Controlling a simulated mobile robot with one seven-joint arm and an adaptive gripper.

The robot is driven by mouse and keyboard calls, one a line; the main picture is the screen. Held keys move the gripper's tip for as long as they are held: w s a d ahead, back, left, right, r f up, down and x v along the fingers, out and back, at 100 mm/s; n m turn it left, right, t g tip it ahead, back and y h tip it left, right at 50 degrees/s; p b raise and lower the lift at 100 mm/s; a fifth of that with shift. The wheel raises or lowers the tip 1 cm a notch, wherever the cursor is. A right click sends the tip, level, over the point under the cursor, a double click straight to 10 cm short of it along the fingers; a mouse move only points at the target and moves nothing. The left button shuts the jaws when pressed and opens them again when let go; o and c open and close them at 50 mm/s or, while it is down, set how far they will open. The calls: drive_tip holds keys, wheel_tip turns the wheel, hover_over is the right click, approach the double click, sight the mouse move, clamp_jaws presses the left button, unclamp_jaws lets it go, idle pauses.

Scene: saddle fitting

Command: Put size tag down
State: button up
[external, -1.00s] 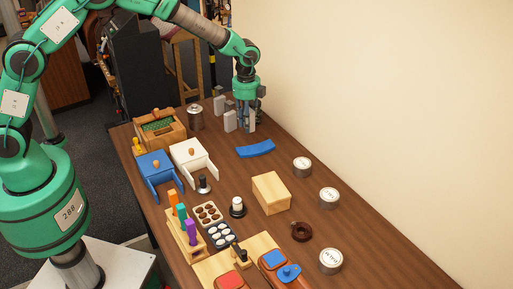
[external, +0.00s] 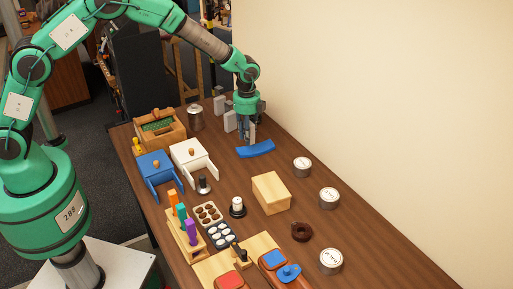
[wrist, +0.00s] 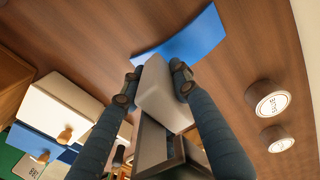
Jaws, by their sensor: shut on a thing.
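My gripper (external: 246,136) is shut on a pale grey slab, which I take to be the size tag (wrist: 160,92), with a finger on each side of it in the wrist view. In the external view the fingers partly hide the slab, just behind the blue curved piece (external: 256,150). That blue piece also shows beyond the fingertips in the wrist view (wrist: 187,40). I cannot tell whether the slab touches the table.
Grey upright blocks (external: 230,121) stand behind my gripper. A wooden block (external: 271,192) and labelled round tins (external: 302,167) are nearer the camera.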

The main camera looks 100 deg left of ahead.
idle(0.3)
drive_tip(key=shift+f, duration=1.9)
drive_tip(key=shift+f, duration=0.1)
drive_tip(key=o, duration=1.2)
wheel_tip(320, 180, up, 12)
drive_tip(key=shift+r+p, duration=0.1)
drive_tip(key=shift+p, duration=0.4)
drive_tip(key=shift+d+r, duration=0.1)
